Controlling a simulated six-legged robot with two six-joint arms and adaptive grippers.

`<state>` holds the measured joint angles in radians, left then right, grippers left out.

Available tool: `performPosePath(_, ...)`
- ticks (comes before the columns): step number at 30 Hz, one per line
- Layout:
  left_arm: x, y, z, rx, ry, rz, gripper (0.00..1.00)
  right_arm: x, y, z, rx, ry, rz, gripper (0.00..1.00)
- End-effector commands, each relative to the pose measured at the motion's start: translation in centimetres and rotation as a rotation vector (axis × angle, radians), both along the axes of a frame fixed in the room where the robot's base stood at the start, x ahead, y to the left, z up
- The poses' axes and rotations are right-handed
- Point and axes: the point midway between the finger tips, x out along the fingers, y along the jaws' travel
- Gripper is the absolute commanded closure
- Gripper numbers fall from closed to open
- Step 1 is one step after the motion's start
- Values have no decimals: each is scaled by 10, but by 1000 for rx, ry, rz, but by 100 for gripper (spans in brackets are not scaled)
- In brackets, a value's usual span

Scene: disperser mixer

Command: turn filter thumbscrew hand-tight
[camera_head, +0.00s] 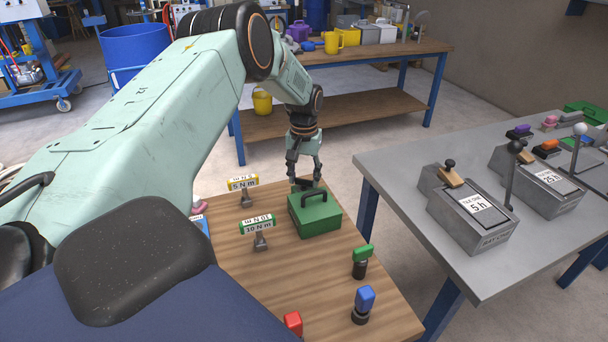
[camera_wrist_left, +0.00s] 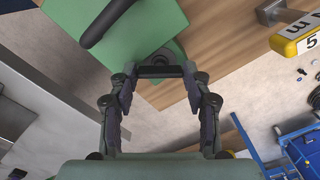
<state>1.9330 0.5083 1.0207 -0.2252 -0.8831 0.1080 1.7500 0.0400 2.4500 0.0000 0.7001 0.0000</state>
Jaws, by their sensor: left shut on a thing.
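A green box (camera_head: 316,216) with a black arched handle stands at the far edge of the wooden table; its top shows in the left wrist view (camera_wrist_left: 140,28). My left gripper (camera_head: 304,181) points down at the far side of this box, behind the handle. In the wrist view its fingertips (camera_wrist_left: 160,74) are shut on a small dark piece beside a rounded green part of the box, which I take to be the thumbscrew (camera_wrist_left: 159,71). The fingers hide most of it, so its turn angle cannot be told. My right gripper is not in view.
Two signs stand on the wooden table, 5 N m (camera_head: 243,184) and 10 N m (camera_head: 257,225). Green (camera_head: 362,254), blue (camera_head: 365,298) and red (camera_head: 293,322) knobbed pieces stand nearer. A grey table (camera_head: 400,178) with lever boxes is at right, across a gap.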

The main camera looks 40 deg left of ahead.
Motion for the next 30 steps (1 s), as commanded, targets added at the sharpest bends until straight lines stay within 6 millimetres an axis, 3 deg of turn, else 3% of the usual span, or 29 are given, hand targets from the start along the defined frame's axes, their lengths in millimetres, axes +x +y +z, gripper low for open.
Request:
performPosePath(18,1,0,0,2,-2,-577,83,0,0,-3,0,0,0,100)
performPosePath(30,1,0,0,2,-3,-836,83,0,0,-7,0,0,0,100)
